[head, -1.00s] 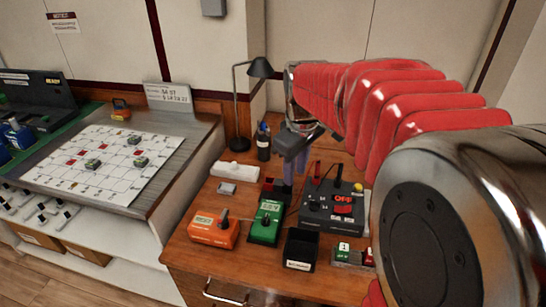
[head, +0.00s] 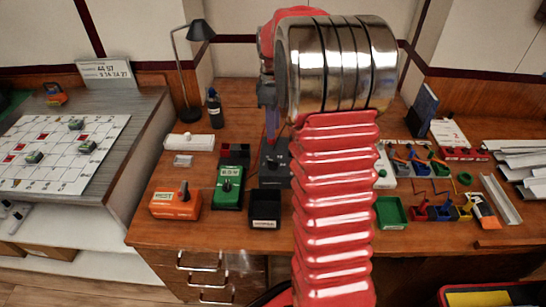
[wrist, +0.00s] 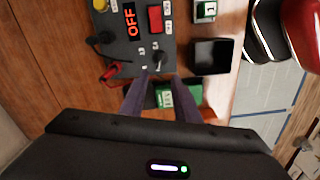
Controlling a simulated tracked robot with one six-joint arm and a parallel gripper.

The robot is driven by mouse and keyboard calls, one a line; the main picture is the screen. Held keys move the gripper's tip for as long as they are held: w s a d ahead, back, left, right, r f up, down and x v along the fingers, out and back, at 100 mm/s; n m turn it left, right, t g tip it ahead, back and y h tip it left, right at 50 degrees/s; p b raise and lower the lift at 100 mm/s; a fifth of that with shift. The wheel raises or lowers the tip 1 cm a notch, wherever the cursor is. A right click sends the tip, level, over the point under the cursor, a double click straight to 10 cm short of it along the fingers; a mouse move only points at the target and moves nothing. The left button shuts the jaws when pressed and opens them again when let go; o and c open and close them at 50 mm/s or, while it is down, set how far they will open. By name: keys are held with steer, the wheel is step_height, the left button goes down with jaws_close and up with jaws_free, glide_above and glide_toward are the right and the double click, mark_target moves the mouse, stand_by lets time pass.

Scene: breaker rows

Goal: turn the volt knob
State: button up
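A green box (head: 228,190) with a small pale display and a dark knob on top stands on the wooden bench. The display seems to show volts, but its digits are too small to read surely. In the wrist view the green box (wrist: 190,92) lies partly behind my fingers, and its knob is not clear. A dark grey unit (wrist: 128,48) with a red OFF display, a red switch and black knobs lies ahead of the fingertips. In the head view my arm hides much of this unit (head: 276,172). My gripper (wrist: 160,82) is open with nothing between its fingertips, above the bench.
A lamp (head: 190,75) and a bottle (head: 215,108) stand behind. Colored trays and parts crowd the right side.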

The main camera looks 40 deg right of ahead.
mark_target(273, 160)
steer(key=shift+f, duration=0.1)
step_height(273, 160, down, 14)
steer(key=shift+r, duration=0.2)
stand_by(0.7)
jaws_close()
stand_by(0.3)
